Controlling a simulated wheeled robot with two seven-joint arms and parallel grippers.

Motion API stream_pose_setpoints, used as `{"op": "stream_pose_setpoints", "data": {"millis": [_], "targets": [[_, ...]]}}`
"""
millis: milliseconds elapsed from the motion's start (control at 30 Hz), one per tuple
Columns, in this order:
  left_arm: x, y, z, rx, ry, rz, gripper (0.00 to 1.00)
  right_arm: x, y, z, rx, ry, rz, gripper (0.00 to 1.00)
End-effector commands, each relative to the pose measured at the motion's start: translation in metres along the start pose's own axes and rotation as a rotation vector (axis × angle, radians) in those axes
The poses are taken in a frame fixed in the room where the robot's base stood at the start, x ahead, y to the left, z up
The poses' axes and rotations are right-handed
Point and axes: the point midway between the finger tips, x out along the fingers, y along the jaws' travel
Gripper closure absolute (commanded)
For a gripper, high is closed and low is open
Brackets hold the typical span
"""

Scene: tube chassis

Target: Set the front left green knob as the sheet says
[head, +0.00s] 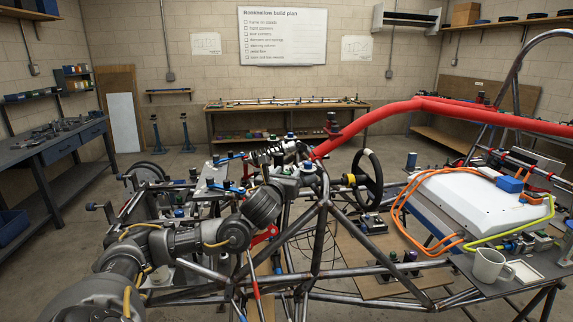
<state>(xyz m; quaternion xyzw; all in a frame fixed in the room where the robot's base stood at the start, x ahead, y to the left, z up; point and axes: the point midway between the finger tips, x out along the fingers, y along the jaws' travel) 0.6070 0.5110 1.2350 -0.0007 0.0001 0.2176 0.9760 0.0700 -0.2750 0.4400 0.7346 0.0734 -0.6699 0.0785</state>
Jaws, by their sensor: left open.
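My left arm reaches in from the lower left over the tube chassis (322,225). My left gripper (309,172) is open at the end of that arm, close to the frame's top tubes beside a coil-spring damper. Several small knobs with green or blue tops stand around it; one green-topped knob (180,212) is on the left part of the chassis. I cannot tell which is the front left green knob or how it is set. A large white sheet (282,37) headed as a build plan hangs on the back wall; its lines are too small to read surely.
A red padded tube (385,112) crosses to the right. A black steering wheel (369,180) stands mid-chassis. A white box (465,205) with orange cables and a mug (490,266) are at right. A workbench (55,150) is at left.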

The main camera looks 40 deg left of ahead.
Motion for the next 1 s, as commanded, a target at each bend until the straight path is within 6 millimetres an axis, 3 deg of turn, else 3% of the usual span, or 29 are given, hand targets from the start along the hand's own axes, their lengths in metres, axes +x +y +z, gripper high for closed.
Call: {"op": "stream_pose_setpoints", "data": {"millis": [367, 700, 1000], "targets": [[0.0051, -0.0003, -0.0013, 0.001, 0.002, -0.001, 0.57, -0.0035, -0.0002, -0.0001, 0.000, -0.001, 0.000, 0.64], [0.0049, -0.0002, -0.0010, 0.001, 0.001, -0.001, 1.00, -0.0035, -0.0011, -0.0001, 0.001, -0.001, -0.001, 0.64], [0.0048, 0.0011, 0.0002, 0.005, 0.001, -0.035, 1.00, -0.0076, -0.0014, -0.0005, 0.001, -0.001, -0.002, 0.64]]}}
